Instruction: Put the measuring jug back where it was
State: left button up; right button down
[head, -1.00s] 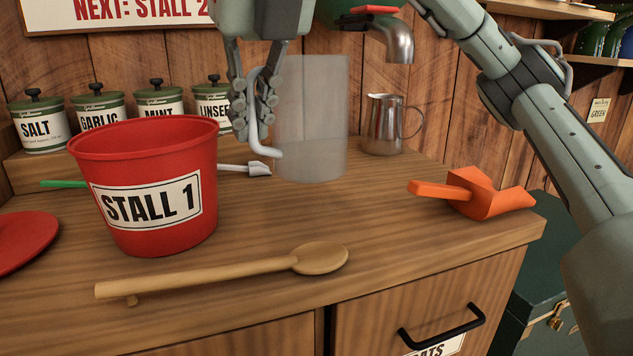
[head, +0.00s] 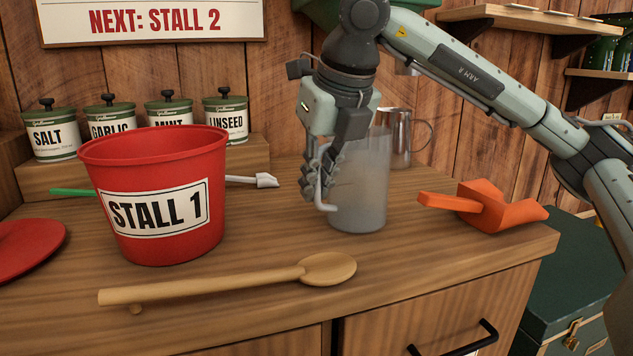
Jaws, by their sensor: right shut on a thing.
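The measuring jug (head: 362,192) is a clear, greyish, upright cylinder with a pale handle (head: 322,190) on its left side. My right gripper (head: 318,184) comes down from above and is shut on that handle. The jug's base is at or very near the wooden counter, right of the red bucket; I cannot tell if it touches. My wrist hides part of the jug's upper rim. My left gripper is not in view.
A metal pitcher (head: 400,138) stands close behind the jug. An orange scoop (head: 487,207) lies to its right and a wooden spoon (head: 235,282) in front. The red STALL 1 bucket (head: 157,195) stands left. Labelled tins (head: 226,120) line the back shelf.

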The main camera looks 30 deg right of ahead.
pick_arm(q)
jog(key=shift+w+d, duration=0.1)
pick_arm(e)
jog(key=c, duration=1.6)
grip_release()
jog(key=shift+r, duration=0.1)
